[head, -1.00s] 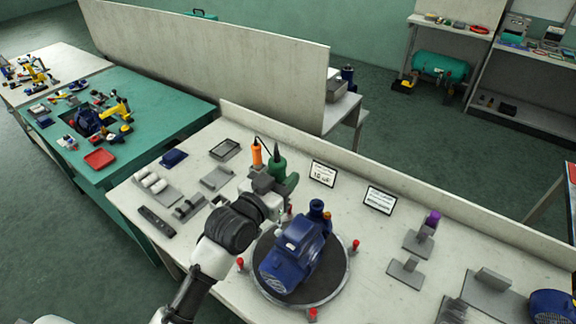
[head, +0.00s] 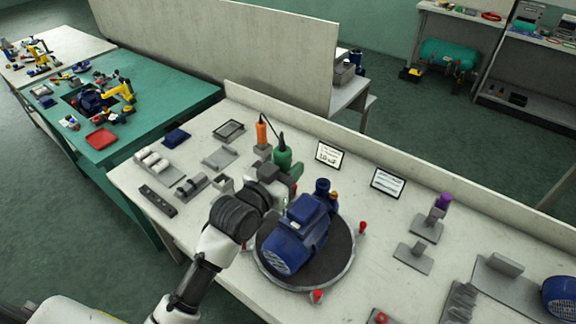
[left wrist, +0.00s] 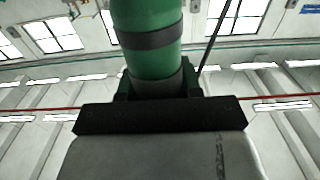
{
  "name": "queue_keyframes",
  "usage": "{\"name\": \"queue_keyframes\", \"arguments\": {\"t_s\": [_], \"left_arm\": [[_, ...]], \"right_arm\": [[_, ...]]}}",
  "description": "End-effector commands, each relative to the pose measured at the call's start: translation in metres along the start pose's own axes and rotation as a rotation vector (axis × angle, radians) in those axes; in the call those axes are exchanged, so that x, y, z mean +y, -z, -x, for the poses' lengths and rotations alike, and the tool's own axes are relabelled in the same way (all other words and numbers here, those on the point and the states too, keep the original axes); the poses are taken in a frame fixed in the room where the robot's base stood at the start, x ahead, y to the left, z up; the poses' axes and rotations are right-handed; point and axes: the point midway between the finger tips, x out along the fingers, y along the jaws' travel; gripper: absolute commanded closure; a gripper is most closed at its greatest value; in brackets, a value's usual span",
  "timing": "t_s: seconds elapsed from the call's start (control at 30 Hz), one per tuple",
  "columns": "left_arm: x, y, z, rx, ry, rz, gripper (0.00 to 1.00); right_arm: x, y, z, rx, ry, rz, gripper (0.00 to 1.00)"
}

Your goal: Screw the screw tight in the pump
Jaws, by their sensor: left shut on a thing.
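The blue pump (head: 300,233) stands on a round dark turntable (head: 338,262) with a light rim, in the middle of the bench. My left gripper (head: 272,178) is shut on the green power screwdriver (head: 283,160), just behind and left of the pump. The green tool body also shows upright in the left wrist view (left wrist: 153,45), between the dark jaws (left wrist: 160,112). The tool's lower end is hidden by my gripper, and I cannot make out the screw. My right gripper is not in view.
An orange tool (head: 261,132) stands behind the green one, with a dark cable between them. Two sign cards (head: 329,155) stand toward the back wall. Grey fixtures (head: 414,257) are to the right. Red knobs (head: 362,227) surround the turntable.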

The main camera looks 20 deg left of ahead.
Motion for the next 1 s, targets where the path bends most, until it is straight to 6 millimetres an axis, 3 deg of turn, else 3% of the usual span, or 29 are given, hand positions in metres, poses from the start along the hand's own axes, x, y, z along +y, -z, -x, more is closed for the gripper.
{"name": "queue_keyframes", "arguments": {"t_s": [1.0], "left_arm": [[0.0000,-0.0046,-0.0001,0.003,0.000,0.000,0.92]], "right_arm": [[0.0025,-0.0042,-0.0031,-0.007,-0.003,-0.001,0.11]]}}
